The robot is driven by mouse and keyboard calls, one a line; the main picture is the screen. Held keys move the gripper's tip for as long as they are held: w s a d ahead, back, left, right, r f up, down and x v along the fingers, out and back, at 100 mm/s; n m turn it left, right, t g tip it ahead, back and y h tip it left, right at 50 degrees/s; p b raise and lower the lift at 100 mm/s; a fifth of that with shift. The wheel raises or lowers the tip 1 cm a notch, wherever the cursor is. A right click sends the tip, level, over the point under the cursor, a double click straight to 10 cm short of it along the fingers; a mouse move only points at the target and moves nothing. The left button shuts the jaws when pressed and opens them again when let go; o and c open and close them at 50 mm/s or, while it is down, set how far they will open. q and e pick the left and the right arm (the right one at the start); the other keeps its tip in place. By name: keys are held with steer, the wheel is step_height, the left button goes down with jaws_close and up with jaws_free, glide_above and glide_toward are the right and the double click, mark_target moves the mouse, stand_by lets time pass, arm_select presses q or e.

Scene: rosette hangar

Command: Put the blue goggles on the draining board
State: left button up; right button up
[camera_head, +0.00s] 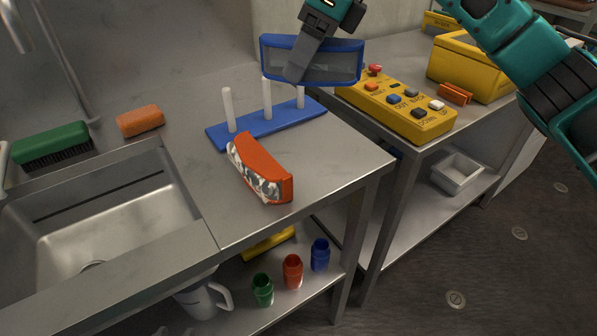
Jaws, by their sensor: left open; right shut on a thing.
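The blue goggles (345,68) have a blue frame and a dark grey lens. My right gripper (296,72) is shut on them, its grey finger crossing the lens. They hang above the back part of the blue peg rack (262,126) in the picture; I cannot tell their exact height. The draining board (335,155) is the flat metal top right of the sink. It bears the rack with white pegs and a pair of orange goggles (262,172) with a patchy reflective lens. My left gripper is not in view.
The sink (105,215) is at left, with a green brush (52,146) and orange sponge (140,120) behind it. A yellow control box (405,108) and yellow bin (470,65) stand on the right bench. The draining board's front right is clear.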

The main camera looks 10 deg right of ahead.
steer(key=m, duration=0.2)
steer(key=w+r+m+t+h+b, duration=0.1)
steer(key=m, duration=0.1)
steer(key=m+b, duration=0.1)
steer(key=m, duration=0.1)
steer(key=shift+w+a+r+t+h, duration=0.15)
steer(key=shift+w+a+t+h, duration=0.15)
steer(key=shift+a+t, duration=0.1)
steer(key=shift+w+r+m+t+h+b, duration=0.15)
steer(key=shift+r+m+t+h+b, duration=0.2)
steer(key=shift+m, duration=0.65)
steer(key=shift+f+m, duration=0.1)
steer(key=shift+m, duration=0.2)
step_height(320, 180, down, 20)
steer(key=b, duration=0.3)
steer(key=shift+d+r, duration=0.1)
steer(key=shift+r, duration=0.1)
steer(key=o, duration=1.1)
steer(key=shift+c, duration=0.2)
steer(key=shift+r, duration=0.1)
